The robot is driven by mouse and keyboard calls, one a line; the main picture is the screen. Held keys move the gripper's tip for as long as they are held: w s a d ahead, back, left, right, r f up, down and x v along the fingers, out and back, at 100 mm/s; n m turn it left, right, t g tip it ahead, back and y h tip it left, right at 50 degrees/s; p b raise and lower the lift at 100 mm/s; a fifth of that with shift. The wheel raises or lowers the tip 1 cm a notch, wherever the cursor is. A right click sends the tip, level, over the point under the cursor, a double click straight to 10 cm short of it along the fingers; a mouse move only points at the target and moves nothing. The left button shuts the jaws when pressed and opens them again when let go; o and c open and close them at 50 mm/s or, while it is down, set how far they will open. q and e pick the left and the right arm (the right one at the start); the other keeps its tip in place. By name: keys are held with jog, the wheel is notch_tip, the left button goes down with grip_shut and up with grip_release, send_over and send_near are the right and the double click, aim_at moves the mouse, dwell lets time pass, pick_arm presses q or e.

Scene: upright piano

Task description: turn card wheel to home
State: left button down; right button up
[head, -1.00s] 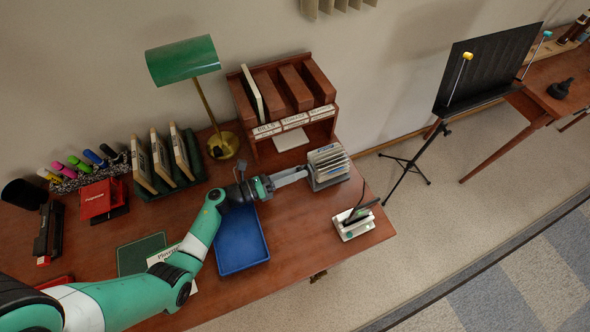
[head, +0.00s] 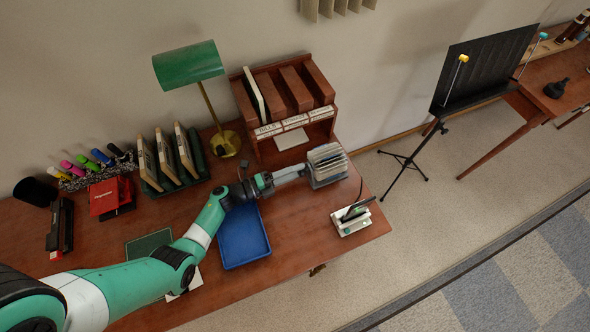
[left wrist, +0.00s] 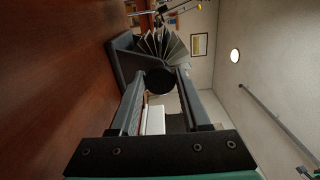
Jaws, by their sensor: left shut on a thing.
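The card wheel (head: 326,158) stands near the back right of the desk, with pale cards fanned around it on a grey base. In the left wrist view its cards (left wrist: 165,44) spread out beyond a round black knob (left wrist: 160,80). My left gripper (head: 303,170) reaches it from the left. In the left wrist view the two fingers (left wrist: 162,84) are shut on the knob, one on each side. The far side of the wheel and any home mark are hidden. My right gripper is not in view.
A wooden file rack (head: 290,95) stands just behind the wheel. A small white device (head: 351,218) lies in front of it, near the desk's right edge. A blue tray (head: 243,238) lies below my left forearm. A green lamp (head: 188,65) stands behind the arm.

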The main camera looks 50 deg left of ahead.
aim_at(314, 158)
pick_arm(q)
jog(key=shift+n, duration=0.3)
jog(key=shift+c, duration=2)
grip_release()
notch_tip(314, 158, up, 4)
jog(key=p, duration=0.3)
jog(key=shift+r, duration=0.15)
jog(key=s+d+r+p, duration=0.7)
jog(key=s+r, duration=0.1)
jog(key=s, duration=0.3)
jog(key=shift+s+d+r, duration=0.25)
jog(key=shift+s+r, duration=0.1)
jog(key=shift+s, duration=0.05)
